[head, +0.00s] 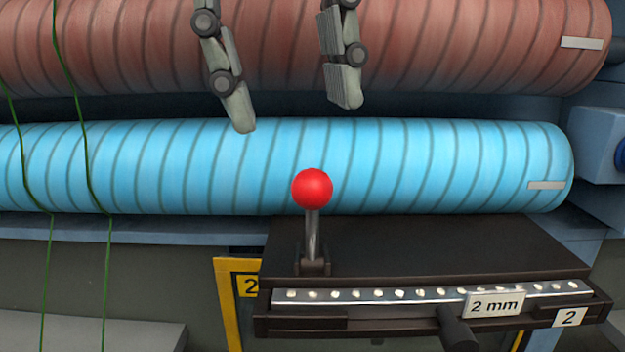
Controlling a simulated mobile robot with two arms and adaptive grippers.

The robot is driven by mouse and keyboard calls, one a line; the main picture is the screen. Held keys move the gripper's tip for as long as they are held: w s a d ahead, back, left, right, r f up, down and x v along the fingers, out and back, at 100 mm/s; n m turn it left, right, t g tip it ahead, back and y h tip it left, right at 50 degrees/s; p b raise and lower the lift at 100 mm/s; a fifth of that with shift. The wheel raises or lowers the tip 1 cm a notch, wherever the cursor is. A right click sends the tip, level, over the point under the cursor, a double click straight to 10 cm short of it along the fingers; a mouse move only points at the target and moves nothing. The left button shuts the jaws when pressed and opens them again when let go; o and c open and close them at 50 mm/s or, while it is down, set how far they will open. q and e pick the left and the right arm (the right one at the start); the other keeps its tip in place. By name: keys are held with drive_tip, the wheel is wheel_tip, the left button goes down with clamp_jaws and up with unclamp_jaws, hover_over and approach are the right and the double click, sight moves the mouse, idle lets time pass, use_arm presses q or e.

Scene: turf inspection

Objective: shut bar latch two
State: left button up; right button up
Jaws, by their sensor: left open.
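Bar latch two is a dark unit (430,246) marked with a "2" plate (569,317) at its right front. A metal lever with a red ball knob (312,188) stands upright near its left end. A metal strip (390,294) with a row of small pale pieces runs along its front, with a "2 mm" tag (494,304) on it. My left gripper (291,115) is open and empty, its two fingers pointing down above the red knob and apart from it. My right gripper is not in view.
A light blue ribbed roller (430,165) lies behind the lever, with a red-brown roller (130,50) above it. Green strands (82,140) hang at the left. A yellow frame (229,300) marked "2" stands below the unit's left end.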

sight(309, 169)
use_arm(q)
drive_tip(key=f+b, duration=0.1)
drive_tip(key=w+f, duration=0.1)
drive_tip(key=f, duration=0.1)
drive_tip(key=shift+d+f+b, duration=0.2)
drive_tip(key=shift+f+b, duration=0.1)
drive_tip(key=shift+b, duration=0.1)
drive_tip(key=f, duration=0.2)
drive_tip(key=d+f, duration=0.1)
drive_tip(key=f, duration=0.1)
drive_tip(key=shift+w, duration=0.25)
drive_tip(key=shift+s+f, duration=0.15)
drive_tip(key=shift+f, duration=0.45)
drive_tip(key=shift+d, duration=0.1)
drive_tip(key=c, duration=0.9)
clamp_jaws()
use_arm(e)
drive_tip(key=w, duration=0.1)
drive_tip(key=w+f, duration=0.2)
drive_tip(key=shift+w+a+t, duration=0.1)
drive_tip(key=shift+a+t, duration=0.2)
